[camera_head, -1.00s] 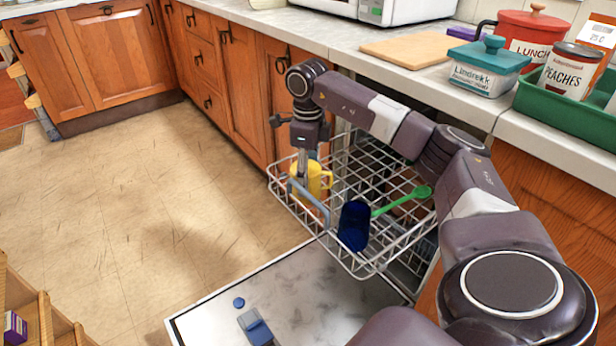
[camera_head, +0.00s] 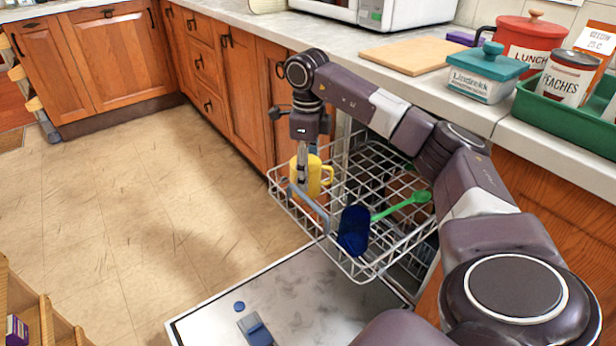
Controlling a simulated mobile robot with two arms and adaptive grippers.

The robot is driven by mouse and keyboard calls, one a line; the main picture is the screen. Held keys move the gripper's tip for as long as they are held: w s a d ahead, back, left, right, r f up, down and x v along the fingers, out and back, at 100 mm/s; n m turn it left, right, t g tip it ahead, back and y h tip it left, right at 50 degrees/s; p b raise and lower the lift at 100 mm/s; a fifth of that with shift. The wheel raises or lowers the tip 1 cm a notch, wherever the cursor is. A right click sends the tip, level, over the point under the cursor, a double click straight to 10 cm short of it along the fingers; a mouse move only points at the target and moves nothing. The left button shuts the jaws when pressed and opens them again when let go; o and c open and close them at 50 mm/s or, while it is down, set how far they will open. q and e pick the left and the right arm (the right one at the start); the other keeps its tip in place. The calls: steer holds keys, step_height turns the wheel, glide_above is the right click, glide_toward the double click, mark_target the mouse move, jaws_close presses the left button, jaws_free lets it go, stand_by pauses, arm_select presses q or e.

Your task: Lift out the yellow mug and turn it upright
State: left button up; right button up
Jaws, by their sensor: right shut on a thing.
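The yellow mug (camera_head: 316,175) is at the left end of the dishwasher rack (camera_head: 374,268), with its handle to the right. My right gripper (camera_head: 303,178) reaches down from above and is shut on the mug at its left side. The gripper hides part of the mug, so I cannot tell for sure which way its mouth faces. The mug shows around the height of the rack's rim. My left gripper is not in view.
A dark blue cup (camera_head: 354,230) and a green spoon (camera_head: 402,206) are in the rack. The open dishwasher door (camera_head: 310,303) lies below, with a blue piece (camera_head: 254,328) on it. The counter (camera_head: 425,82) holds a cutting board (camera_head: 417,54), a teal-lidded box (camera_head: 487,73) and a green tray (camera_head: 570,122).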

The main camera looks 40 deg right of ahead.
step_height(320, 180, up, 3)
steer(key=shift+r+p, duration=0.2)
steer(key=shift+p, duration=0.15)
step_height(320, 180, up, 3)
steer(key=shift+w+f+p, duration=0.1)
steer(key=shift+p, duration=0.35)
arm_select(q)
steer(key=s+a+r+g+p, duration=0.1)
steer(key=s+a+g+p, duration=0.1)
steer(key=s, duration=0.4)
arm_select(e)
step_height(320, 180, up, 6)
steer(key=shift+f, duration=0.25)
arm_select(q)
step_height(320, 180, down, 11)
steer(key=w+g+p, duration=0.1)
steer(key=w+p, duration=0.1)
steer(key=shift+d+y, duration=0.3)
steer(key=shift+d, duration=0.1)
arm_select(e)
step_height(320, 180, up, 5)
steer(key=shift+r, duration=0.1)
